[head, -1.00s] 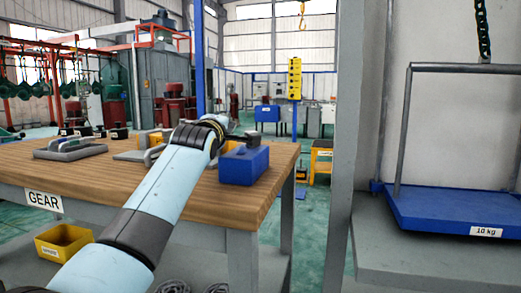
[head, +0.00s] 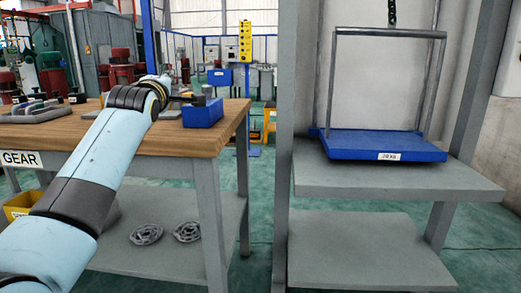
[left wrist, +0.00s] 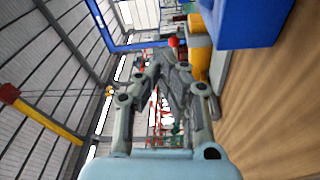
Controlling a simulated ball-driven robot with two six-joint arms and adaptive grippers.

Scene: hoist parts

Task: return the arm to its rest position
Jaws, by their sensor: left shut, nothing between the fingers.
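My left arm reaches in from the lower left of the head view, over the wooden bench. My left gripper (head: 188,98) is at its far end, beside the top of a blue block (head: 203,113) near the bench's right end. In the left wrist view, my left gripper (left wrist: 172,72) has its fingers shut with nothing between them. The blue block (left wrist: 252,22) also shows there at the upper right, apart from the fingers. I cannot tell the exact gap. My right gripper is in neither view.
The wooden bench (head: 190,143) has a GEAR label and a lower shelf with two grey gears (head: 188,232). To the right, a blue hoist platform (head: 385,145) rests over a grey shelf (head: 400,182) beside a grey post (head: 283,150). Green floor lies between.

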